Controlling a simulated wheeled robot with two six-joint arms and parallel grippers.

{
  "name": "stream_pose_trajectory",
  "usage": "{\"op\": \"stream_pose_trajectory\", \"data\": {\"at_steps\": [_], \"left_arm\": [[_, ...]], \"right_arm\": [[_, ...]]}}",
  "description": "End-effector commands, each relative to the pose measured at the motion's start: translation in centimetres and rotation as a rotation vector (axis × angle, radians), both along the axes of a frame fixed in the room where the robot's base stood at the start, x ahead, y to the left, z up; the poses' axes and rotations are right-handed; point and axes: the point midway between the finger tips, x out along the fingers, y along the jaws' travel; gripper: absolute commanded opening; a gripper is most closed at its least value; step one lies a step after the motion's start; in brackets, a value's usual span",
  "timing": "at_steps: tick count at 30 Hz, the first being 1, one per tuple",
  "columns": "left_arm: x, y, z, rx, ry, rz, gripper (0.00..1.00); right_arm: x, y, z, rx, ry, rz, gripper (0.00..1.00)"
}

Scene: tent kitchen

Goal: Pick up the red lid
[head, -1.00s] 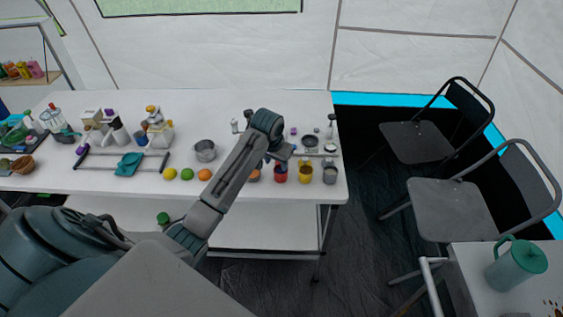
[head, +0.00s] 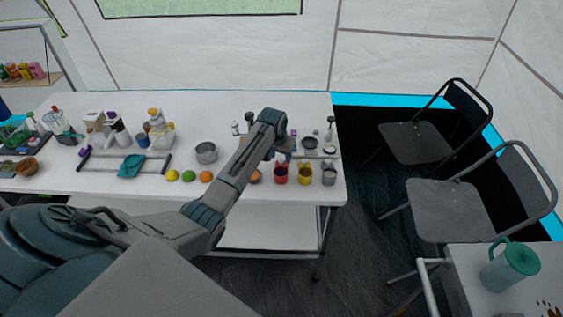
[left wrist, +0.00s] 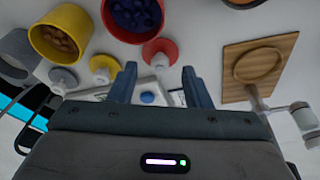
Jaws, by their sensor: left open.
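The red lid (left wrist: 168,46) lies on the white table in the left wrist view, a red disc with a pale knob. It is beyond my left gripper (left wrist: 160,78), roughly in line with the gap between the open fingers, with nothing held. The red canister (left wrist: 133,14) with dark blue contents stands just behind the lid. In the head view my left gripper (head: 284,150) is over the table's right part, near the red canister (head: 280,174). I cannot make out the lid clearly there. My right gripper is not in view.
A yellow lid (left wrist: 103,67) and a grey lid (left wrist: 63,80) lie left of the red one, near the yellow canister (left wrist: 62,34) and grey canister (left wrist: 17,52). A wooden board (left wrist: 238,72) is to the right. Chairs (head: 448,207) stand right of the table.

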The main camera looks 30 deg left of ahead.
Motion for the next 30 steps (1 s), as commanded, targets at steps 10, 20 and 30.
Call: {"op": "stream_pose_trajectory", "data": {"at_steps": [10,20,30], "left_arm": [[0.6,0.1,-2.3,0.001,-0.001,-0.001,0.44],[0.6,0.1,-2.2,0.001,-0.001,-0.001,0.05],[0.6,0.1,-2.2,0.001,-0.001,-0.001,0.00]], "right_arm": [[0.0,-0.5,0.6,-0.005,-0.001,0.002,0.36],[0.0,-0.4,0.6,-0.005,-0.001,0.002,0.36],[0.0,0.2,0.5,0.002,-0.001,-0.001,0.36]]}}
